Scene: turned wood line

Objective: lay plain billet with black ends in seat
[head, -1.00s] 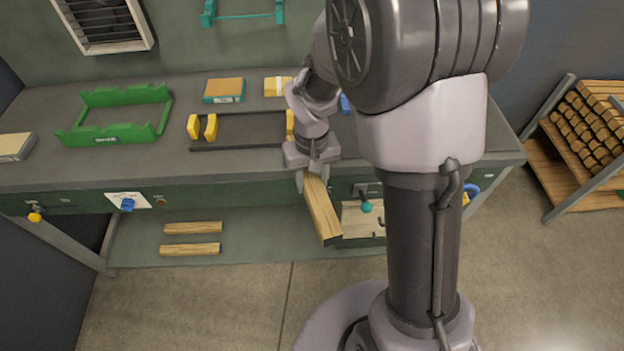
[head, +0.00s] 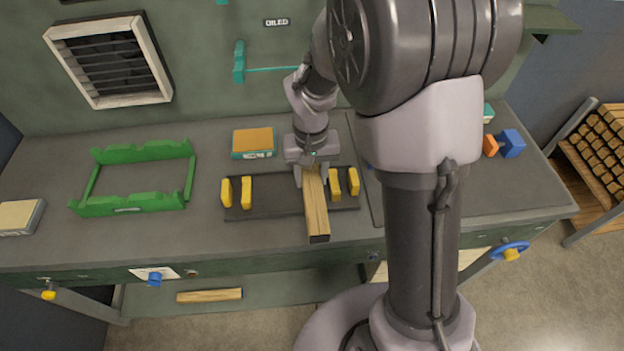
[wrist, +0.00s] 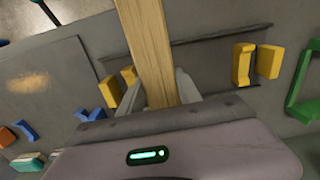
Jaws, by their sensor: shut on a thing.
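The plain wood billet (head: 316,206) with a black end is held in my gripper (head: 312,176), which is shut on it. The billet points toward the front of the bench, above the dark seat plate (head: 275,203). It crosses the seat's length rather than lying along it. The seat has a pair of yellow supports (head: 236,192) at its left and another yellow pair (head: 344,183) at its right. In the wrist view the billet (wrist: 150,45) runs up between the fingers, and yellow supports (wrist: 243,64) stand to either side. The billet's far end is hidden at the gripper.
A green cradle frame (head: 134,207) stands on the left of the bench. An orange-topped box (head: 254,142) sits behind the seat. A pale block (head: 18,215) lies at far left. Blue and orange pieces (head: 510,144) are at right. Another billet (head: 209,296) lies on the lower shelf.

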